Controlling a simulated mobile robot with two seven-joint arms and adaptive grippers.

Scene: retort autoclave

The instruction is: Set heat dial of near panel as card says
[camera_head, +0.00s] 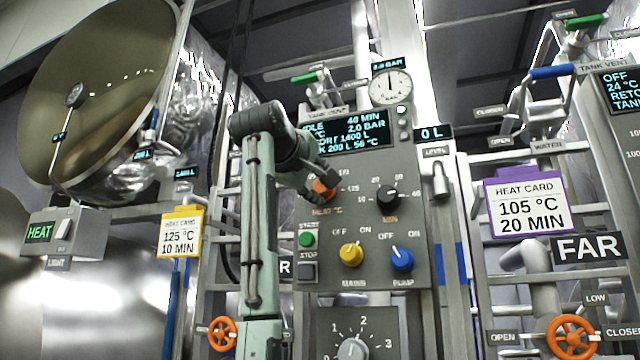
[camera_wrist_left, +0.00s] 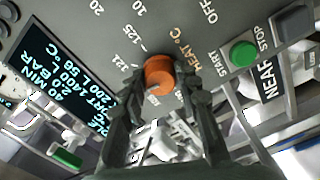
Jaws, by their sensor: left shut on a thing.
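My left gripper (camera_head: 326,182) is shut on the orange heat dial (camera_head: 322,192) of the near panel (camera_head: 372,270). In the left wrist view its fingers (camera_wrist_left: 160,88) sit on either side of the orange dial (camera_wrist_left: 157,72), by the printed HEAT °C. Marks 121 and 125 show beside it; the dial's pointer cannot be made out. A yellow heat card (camera_head: 180,236) left of the panel reads 125 °C, 10 MIN. A purple heat card (camera_head: 527,204) above the FAR sign reads 105 °C, 20 MIN. My right gripper is out of view.
The panel also bears a display (camera_head: 346,130), a black minute dial (camera_head: 388,197), a green start button (camera_head: 307,239), a yellow mains knob (camera_head: 351,254) and a blue pump knob (camera_head: 402,259). Orange valve wheels (camera_head: 222,333) and pipes stand around. The NEAR sign (camera_wrist_left: 266,82) is right of the dial.

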